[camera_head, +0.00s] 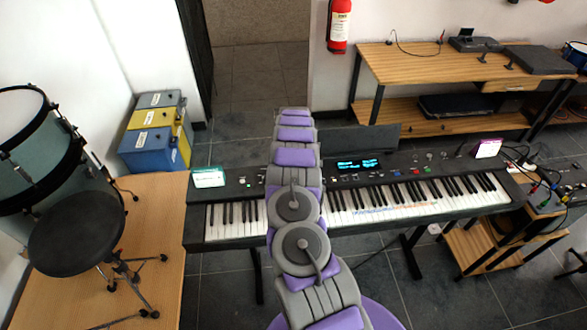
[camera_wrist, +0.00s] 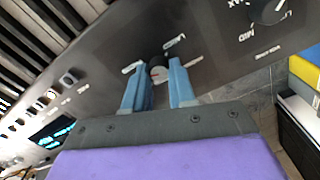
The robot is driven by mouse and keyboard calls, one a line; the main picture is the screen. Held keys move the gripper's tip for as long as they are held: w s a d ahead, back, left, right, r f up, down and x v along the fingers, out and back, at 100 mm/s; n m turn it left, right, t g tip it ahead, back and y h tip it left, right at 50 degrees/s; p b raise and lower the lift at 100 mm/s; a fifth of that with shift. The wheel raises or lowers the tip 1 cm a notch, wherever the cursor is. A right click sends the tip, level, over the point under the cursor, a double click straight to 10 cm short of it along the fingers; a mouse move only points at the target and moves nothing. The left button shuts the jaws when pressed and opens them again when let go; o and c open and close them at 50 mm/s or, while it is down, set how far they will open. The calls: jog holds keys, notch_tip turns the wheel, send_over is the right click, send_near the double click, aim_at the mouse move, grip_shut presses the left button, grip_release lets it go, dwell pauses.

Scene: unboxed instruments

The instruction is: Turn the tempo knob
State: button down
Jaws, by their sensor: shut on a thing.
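The dark keyboard (camera_head: 228,190) stands across the middle of the head view, with a lit display (camera_head: 358,165) on its panel. In the wrist view, its panel shows a small round dark knob (camera_wrist: 157,74) with white labels around it, too blurred to read. My gripper (camera_wrist: 159,63) has its two blue fingers on either side of this knob and is shut on it. In the head view my arm reaches over the keyboard and hides the gripper and this knob.
A larger knob (camera_wrist: 268,11) with white markings, including MID, sits up and right in the wrist view. Small buttons (camera_wrist: 69,78) lie left. A drum stool (camera_head: 78,232) and toolboxes (camera_head: 155,130) stand left; a wooden bench (camera_head: 430,65) stands behind.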

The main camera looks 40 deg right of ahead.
jog(key=shift+s+f+m, duration=0.15)
jog(key=shift+s+m, duration=0.05)
jog(key=shift+m, duration=0.7)
jog(key=shift+a, duration=0.1)
jog(key=c, duration=0.9)
grip_release()
jog(key=shift+w+p, duration=0.15)
jog(key=shift+p, duration=0.15)
jog(key=shift+c, duration=0.2)
jog(key=shift+r, duration=0.2)
notch_tip(320, 180, up, 17)
jog(key=shift+p, duration=0.4)
jog(key=shift+w, duration=0.1)
